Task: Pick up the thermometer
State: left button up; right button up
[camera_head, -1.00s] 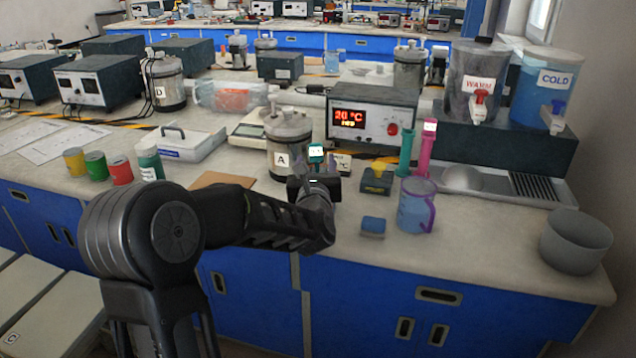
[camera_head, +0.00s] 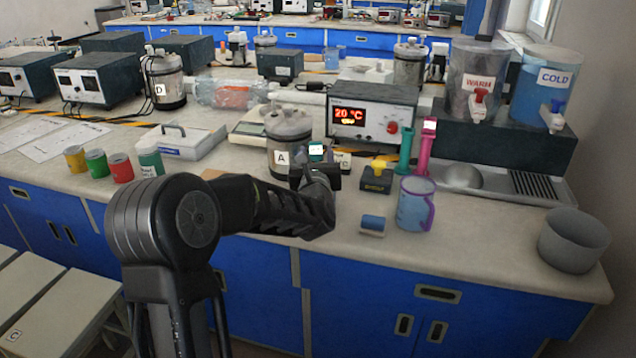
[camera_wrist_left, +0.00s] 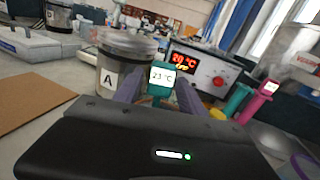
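A teal thermometer with a lit white display (camera_head: 316,151) stands beside the jar marked A (camera_head: 284,158). In the left wrist view the thermometer's display (camera_wrist_left: 162,78) reads about 23 °C. My left gripper (camera_head: 317,161) is at the thermometer, its body hiding the lower part. In the left wrist view the purple fingers of the left gripper (camera_wrist_left: 160,92) are spread on both sides of the thermometer, with gaps visible; I see no clear contact. My right gripper is not in view.
A heater unit reading 20 °C (camera_head: 370,112) stands just behind. To the right are a green stick (camera_head: 405,150), a pink stick (camera_head: 426,148), a yellow-topped block (camera_head: 377,177), a blue block (camera_head: 372,224) and a mug (camera_head: 414,205). A grey bowl (camera_head: 573,241) sits at the right edge.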

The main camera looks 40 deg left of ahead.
pick_arm(q)
grip_shut()
jog(key=shift+r, duration=0.1)
dwell(0.7)
notch_tip(320, 180, up, 10)
jog(key=shift+f, duration=0.1)
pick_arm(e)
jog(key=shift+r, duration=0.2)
pick_arm(q)
jog(key=shift+d, duration=0.1)
dwell(0.5)
